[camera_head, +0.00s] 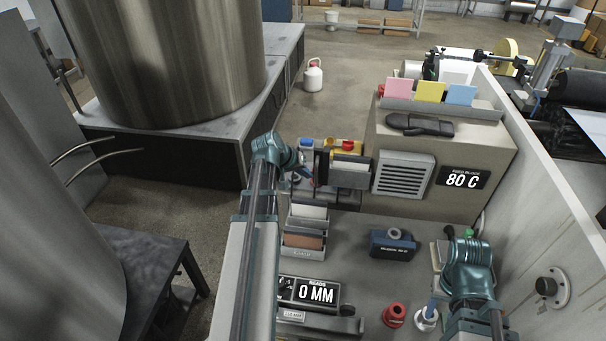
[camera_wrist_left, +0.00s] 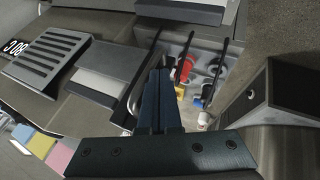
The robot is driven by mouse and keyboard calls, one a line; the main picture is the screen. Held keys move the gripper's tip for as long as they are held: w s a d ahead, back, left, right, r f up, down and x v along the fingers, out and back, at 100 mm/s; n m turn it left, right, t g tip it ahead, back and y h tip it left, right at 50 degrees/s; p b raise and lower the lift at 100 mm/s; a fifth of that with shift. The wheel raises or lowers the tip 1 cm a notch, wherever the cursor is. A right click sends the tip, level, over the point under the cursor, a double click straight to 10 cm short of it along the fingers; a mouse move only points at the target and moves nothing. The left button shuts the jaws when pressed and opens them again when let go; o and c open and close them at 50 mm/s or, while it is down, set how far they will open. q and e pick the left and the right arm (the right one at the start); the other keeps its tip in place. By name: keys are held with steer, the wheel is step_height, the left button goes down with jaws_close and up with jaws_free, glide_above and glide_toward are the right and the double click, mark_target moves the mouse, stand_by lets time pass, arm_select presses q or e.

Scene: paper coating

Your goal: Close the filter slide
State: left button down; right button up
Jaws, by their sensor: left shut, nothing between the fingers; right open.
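A dark box unit with a pale metal plate (camera_head: 350,170) stands at the left end of the bench, and I take it for the filter slide. In the left wrist view its plate (camera_wrist_left: 110,65) lies left of the fingers, with a thin wire handle beside them. My left gripper (camera_head: 308,176) is shut and empty, close beside this unit. Its dark blue fingers (camera_wrist_left: 160,100) are together near the wire handle; I cannot tell whether they touch it. My right gripper (camera_head: 434,306) is open at the front right, partly hidden by its own wrist.
A vented beige block (camera_head: 485,150) reading 80 C stands behind. A 0 MM readout (camera_head: 315,292), blue block (camera_head: 392,244) and red ring-shaped piece (camera_head: 393,315) are on the bench. Coloured caps (camera_wrist_left: 185,68) and dark upright rods lie beyond my left fingers. A wall bounds the right.

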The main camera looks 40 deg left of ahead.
arm_select(q)
steer(key=w+d, duration=0.3)
steer(key=d, duration=0.5)
steer(key=w+d, duration=0.4)
steer(key=d, duration=0.3)
steer(key=shift+w+d, duration=0.25)
steer(key=shift+d, duration=0.2)
arm_select(e)
steer(key=shift+a, duration=0.1)
